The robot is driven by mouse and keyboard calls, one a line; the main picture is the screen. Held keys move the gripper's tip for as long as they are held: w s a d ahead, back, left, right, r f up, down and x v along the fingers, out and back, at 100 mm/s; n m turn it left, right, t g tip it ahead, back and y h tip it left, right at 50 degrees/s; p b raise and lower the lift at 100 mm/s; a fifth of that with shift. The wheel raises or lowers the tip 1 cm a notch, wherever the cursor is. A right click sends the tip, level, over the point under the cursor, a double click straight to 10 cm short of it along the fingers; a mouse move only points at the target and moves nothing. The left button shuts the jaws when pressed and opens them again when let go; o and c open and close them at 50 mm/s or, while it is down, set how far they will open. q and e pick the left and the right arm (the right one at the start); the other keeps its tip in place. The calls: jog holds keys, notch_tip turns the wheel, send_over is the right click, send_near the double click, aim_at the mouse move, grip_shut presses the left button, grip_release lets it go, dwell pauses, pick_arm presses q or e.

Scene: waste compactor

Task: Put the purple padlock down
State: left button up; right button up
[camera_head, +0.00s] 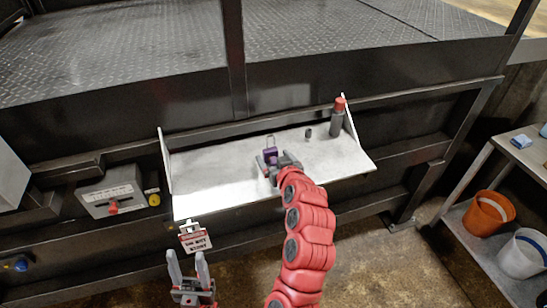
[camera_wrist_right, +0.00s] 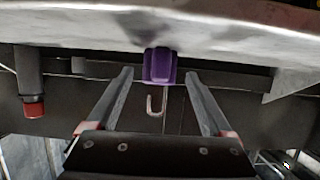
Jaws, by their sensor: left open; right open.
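The purple padlock (camera_head: 270,154) appears to stand on the pale metal shelf (camera_head: 225,180), with its grey shackle pointing up in the head view. In the right wrist view, which looks upside down, the padlock body (camera_wrist_right: 159,65) shows at the shelf, its shackle hooked like a J. My right gripper (camera_head: 267,162) is open at the padlock; in the wrist view its fingers (camera_wrist_right: 158,85) are spread on either side with gaps. The head view partly hides the padlock's lower part behind the gripper. My left gripper (camera_head: 188,262) is open and empty below the shelf's front edge.
A red-capped bottle (camera_head: 338,118) and a small dark object (camera_head: 308,133) stand on the shelf's right side. A label tag (camera_head: 195,237) hangs near my left gripper. A grey box with a red handle (camera_head: 111,194) is at left. A cart (camera_head: 520,165) with buckets stands right.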

jog(key=b+v, duration=0.1)
jog(key=v, duration=0.4)
jog(key=shift+s+r, duration=0.1)
jog(key=shift+s, duration=0.1)
jog(key=shift+p+v, duration=2.95)
jog(key=shift+p, duration=2.15)
jog(key=shift+d+r, duration=0.1)
